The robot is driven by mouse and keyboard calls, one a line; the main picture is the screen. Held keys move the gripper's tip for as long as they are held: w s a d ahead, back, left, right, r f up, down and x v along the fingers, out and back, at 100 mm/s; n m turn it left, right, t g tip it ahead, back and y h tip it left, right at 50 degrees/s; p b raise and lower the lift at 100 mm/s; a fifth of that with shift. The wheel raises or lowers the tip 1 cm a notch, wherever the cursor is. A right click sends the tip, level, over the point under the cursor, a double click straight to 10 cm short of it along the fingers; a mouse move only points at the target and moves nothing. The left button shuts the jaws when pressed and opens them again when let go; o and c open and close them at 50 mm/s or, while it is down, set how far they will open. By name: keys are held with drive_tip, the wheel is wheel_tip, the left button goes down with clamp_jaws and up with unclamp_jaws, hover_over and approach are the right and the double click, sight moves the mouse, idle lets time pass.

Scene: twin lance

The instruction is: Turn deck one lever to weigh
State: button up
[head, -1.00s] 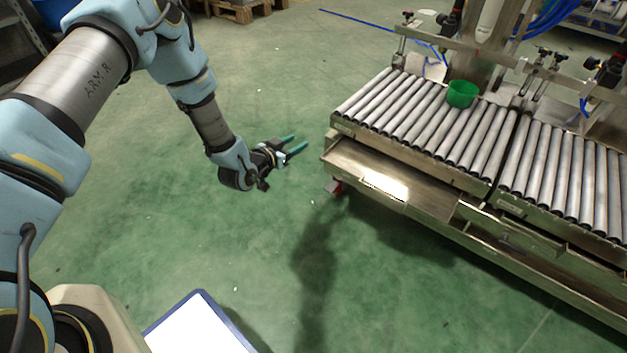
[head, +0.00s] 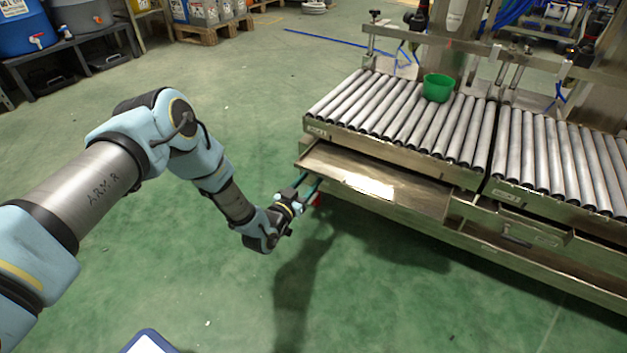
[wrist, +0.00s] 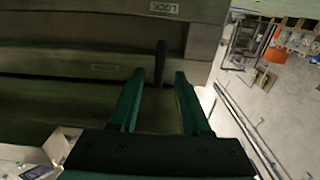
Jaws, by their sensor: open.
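My gripper (head: 311,185) is open, its two green fingers pointing at the left front corner of the roller station in the head view. In the wrist view, my gripper (wrist: 160,75) has a dark upright bar, which looks like the lever (wrist: 161,55), just ahead of the gap between its fingertips. The fingers appear apart from it. A label reading LOCK (wrist: 163,8) is on the metal face above the bar. A second small label (wrist: 105,67) sits to the bar's left, too small to read. The lever cannot be made out in the head view.
The left roller deck (head: 395,108) carries a green cup (head: 437,88). A metal tray (head: 375,180) juts out below its front edge, close to my gripper. A second roller deck (head: 565,160) adjoins on the right. The green floor (head: 400,300) in front is clear.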

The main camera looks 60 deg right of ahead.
drive_tip(key=shift+d+b, duration=0.3)
drive_tip(key=shift+d, duration=1)
drive_tip(key=shift+c, duration=0.3)
clamp_jaws()
